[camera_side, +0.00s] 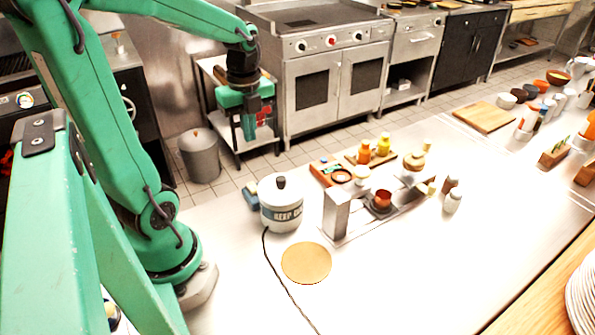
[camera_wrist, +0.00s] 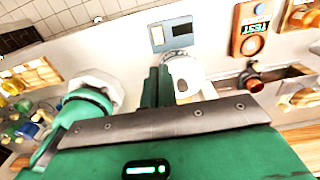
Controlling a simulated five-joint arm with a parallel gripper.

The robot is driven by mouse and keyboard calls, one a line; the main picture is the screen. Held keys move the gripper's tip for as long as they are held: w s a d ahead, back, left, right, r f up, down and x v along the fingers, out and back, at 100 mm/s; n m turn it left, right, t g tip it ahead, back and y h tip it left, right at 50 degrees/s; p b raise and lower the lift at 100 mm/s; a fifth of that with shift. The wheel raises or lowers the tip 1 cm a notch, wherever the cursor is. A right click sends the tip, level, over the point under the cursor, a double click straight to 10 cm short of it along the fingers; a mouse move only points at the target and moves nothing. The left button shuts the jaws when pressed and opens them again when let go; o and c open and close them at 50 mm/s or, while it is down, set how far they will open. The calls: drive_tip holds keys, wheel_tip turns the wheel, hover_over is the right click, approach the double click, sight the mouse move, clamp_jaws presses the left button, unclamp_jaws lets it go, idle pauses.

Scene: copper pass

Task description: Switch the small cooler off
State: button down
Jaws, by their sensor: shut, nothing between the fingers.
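The small cooler (camera_side: 281,212) is a white round pot with a dark lid knob and a dark band lettered "KEEP". It stands upright on the pale counter in the side view, with a black cord running from it. No switch can be made out on it. My gripper (camera_side: 248,132) is shut and empty, up and to the left of the cooler in the side view, apart from it. In the wrist view my gripper's fingers (camera_wrist: 156,88) are together and hide part of a white round thing (camera_wrist: 190,75), which looks like the cooler.
A blue-grey box (camera_side: 251,195) sits beside the cooler. A tan disc (camera_side: 306,263) lies in front. A metal stand (camera_side: 337,215), copper pot (camera_side: 382,201) and orange box lettered "TEST" (camera_wrist: 255,30) are to the right.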

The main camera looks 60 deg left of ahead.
sight(255, 188)
drive_tip(key=shift+f, duration=0.1)
drive_tip(key=shift+f, duration=6.9)
